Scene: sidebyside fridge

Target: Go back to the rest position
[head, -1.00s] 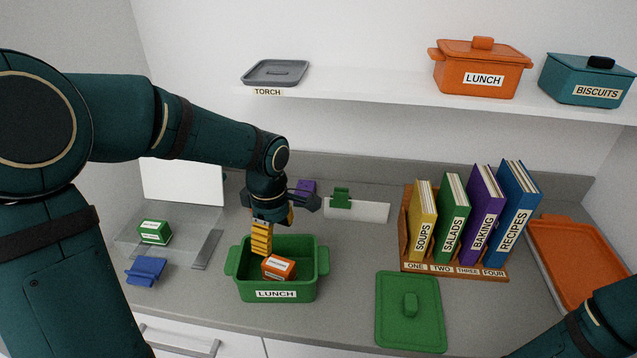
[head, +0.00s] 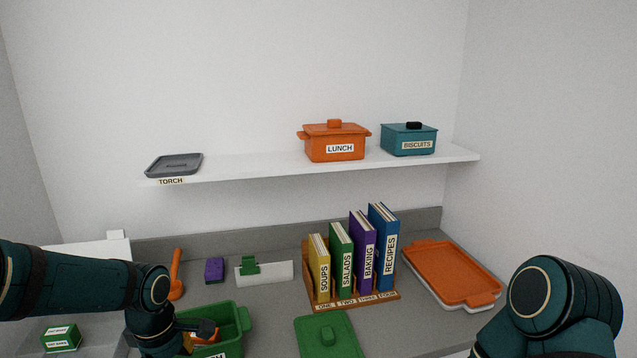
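My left arm comes in from the left, low in the head view. An orange thing with a white label (head: 208,336) shows inside the green box, partly behind the gripper. My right arm shows at the lower right, but its gripper is out of view.
A green lid (head: 327,338) lies right of the box. A book rack (head: 352,303), an orange tray (head: 450,272), a purple block (head: 214,270) and an orange torch-like thing (head: 176,272) are on the counter. The shelf (head: 260,165) holds a grey tray, an orange pot and a teal box.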

